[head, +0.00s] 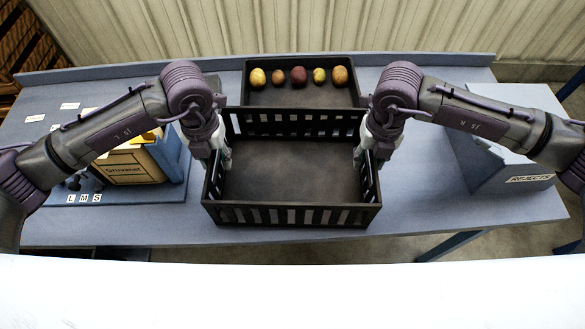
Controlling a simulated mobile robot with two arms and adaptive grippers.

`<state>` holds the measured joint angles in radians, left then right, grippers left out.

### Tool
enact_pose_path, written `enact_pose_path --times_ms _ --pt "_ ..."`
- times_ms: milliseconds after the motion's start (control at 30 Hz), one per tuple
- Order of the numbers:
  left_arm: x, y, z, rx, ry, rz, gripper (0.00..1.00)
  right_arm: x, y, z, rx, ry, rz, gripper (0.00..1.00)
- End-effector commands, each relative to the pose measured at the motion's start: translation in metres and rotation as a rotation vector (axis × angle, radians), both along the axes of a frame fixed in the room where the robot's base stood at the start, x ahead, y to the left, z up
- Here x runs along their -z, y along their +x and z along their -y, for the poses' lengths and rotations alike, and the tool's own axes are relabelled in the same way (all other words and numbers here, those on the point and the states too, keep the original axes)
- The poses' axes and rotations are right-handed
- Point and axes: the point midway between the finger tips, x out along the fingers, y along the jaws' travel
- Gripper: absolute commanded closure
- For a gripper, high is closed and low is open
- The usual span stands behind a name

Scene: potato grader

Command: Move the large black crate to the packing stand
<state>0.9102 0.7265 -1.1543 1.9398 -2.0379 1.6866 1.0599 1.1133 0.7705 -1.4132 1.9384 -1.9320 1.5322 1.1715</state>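The large black crate (290,216) stands on the blue-grey table in the middle of the head view. It has slatted walls and looks empty. My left gripper (225,158) is at the crate's left wall, pointing down. My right gripper (359,157) is at its right wall, also pointing down. Both fingertips are small and partly hidden by the wrists, so I cannot tell whether they are shut on the walls. I cannot identify a packing stand in this view.
A black tray (302,97) with several potatoes sits right behind the crate. A blue-grey bin labelled REJECTS (530,178) is at the right. The table's front edge is just before the crate.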

Motion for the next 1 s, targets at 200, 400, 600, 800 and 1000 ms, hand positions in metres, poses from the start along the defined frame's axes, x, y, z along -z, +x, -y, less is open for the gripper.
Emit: enact_pose_path --times_ms 200,400,600,800,1000 --pt "0.0078 -0.0002 0.0001 0.0 0.0 -0.001 0.62 0.0075 0.0004 0.0003 0.0 -0.001 0.001 0.62" --pt "0.0077 -0.0001 0.0001 0.0 0.0 0.0 0.62 0.0075 0.0003 0.0003 0.0 -0.001 0.001 0.62" --pt "0.0075 -0.0001 0.0001 0.0 0.0 0.0 0.94 0.0073 0.0002 0.0003 0.0 -0.001 0.001 0.94" --pt "0.0073 -0.0001 0.0001 0.0 0.0 0.0 1.0 0.0071 0.0003 0.0003 0.0 -0.001 0.001 1.0" --pt "0.0072 0.0 0.0001 0.0 0.0 0.0 1.0 0.007 0.0003 0.0004 0.0 -0.001 0.001 1.0"
